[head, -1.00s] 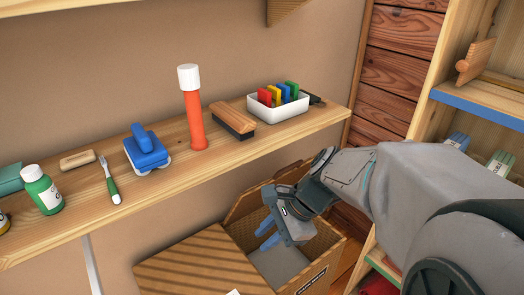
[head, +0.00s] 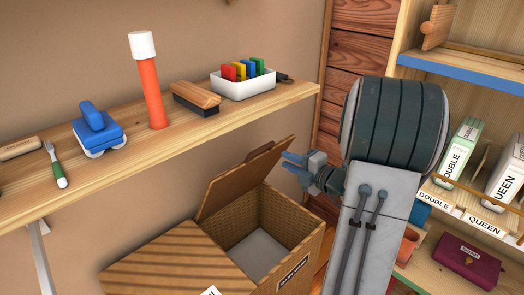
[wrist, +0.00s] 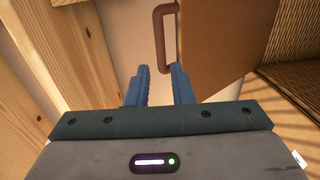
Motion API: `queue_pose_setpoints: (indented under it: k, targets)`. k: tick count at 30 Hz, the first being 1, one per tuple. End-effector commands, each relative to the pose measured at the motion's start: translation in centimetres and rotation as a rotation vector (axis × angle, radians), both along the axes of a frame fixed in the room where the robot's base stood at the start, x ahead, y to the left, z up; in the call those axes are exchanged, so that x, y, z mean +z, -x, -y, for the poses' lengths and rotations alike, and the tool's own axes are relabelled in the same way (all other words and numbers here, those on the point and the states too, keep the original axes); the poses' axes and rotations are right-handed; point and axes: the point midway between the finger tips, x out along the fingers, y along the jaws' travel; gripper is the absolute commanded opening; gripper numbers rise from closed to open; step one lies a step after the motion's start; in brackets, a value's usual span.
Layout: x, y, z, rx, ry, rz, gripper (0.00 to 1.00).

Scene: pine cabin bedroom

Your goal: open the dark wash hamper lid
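The open woven hamper (head: 290,220) stands below the shelf, its pale inside showing and a label on its front that I cannot read clearly. Its brown lid (head: 240,182) is raised, tilted up along the left side of the opening. In the wrist view the lid (wrist: 215,45) carries a brown handle (wrist: 160,35) ahead of the fingers. My gripper (head: 289,162) is beside the lid's upper right end, above the hamper's back right. In the wrist view my gripper (wrist: 160,84) has its blue fingers apart with nothing between them.
A second hamper with a striped-looking closed top (head: 175,265) adjoins on the left. The wall shelf (head: 215,122) above holds an orange bottle (head: 152,90), a brush (head: 196,98) and a white clip tray (head: 243,84). Shelving with boxes (head: 460,150) stands at right.

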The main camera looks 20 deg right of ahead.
Motion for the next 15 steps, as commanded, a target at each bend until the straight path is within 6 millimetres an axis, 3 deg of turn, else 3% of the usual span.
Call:
queue_pose_setpoints:
  k: [9,15]
  targets:
    - [-0.7,-6.4,-2.8,0.006,0.002,0.000,0.21]
    - [-1.0,-9.2,-3.9,0.004,0.003,-0.001,0.21]
